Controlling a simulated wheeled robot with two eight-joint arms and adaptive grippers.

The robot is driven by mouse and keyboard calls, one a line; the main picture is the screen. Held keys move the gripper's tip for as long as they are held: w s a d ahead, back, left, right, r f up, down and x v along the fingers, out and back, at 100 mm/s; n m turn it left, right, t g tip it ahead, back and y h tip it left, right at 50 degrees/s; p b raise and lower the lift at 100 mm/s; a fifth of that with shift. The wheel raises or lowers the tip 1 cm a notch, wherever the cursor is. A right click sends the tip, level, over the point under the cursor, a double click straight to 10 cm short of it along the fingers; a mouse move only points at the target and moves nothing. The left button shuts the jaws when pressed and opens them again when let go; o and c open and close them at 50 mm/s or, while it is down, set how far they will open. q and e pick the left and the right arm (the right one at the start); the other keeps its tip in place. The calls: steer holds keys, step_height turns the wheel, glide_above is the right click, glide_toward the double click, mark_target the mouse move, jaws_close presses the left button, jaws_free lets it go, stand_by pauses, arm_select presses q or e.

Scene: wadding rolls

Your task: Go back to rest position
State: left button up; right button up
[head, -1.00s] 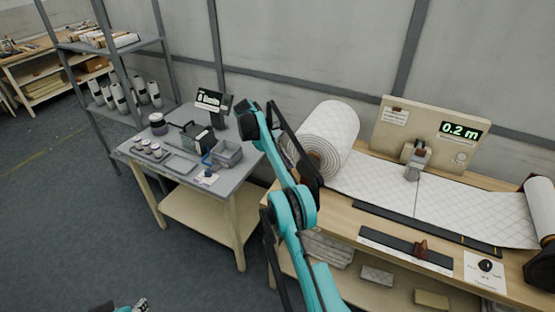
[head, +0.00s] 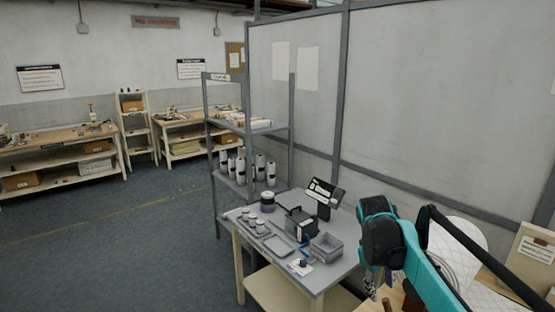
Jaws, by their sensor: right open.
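My right arm (head: 425,270) comes in from the lower right, teal and black. Its gripper (head: 378,284) hangs below the black wrist at the right of the grey table and is open, with nothing seen between its fingers. It is small and partly dark in the head view. My left gripper is out of view. The white quilted wadding roll (head: 458,243) stands behind my right arm, which hides part of it.
A grey table (head: 315,283) holds a screen (head: 325,191), a grey bin (head: 326,247) and several jars. A shelf rack (head: 250,128) with several white rolls stands behind it. Workbenches (head: 60,140) line the far wall. The floor at left is clear.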

steer(key=s+a+f+m+t+y+b, duration=0.1)
steer(key=s+a+f+m+t, duration=0.1)
steer(key=s+f, duration=0.4)
steer(key=s+a+f+m+t+y+b, duration=0.1)
steer(key=s+a+f, duration=0.5)
steer(key=s, duration=0.8)
steer(key=a+m+t+y, duration=0.1)
steer(key=m+t, duration=0.1)
steer(key=t, duration=0.1)
steer(key=shift+s+m+b, duration=0.3)
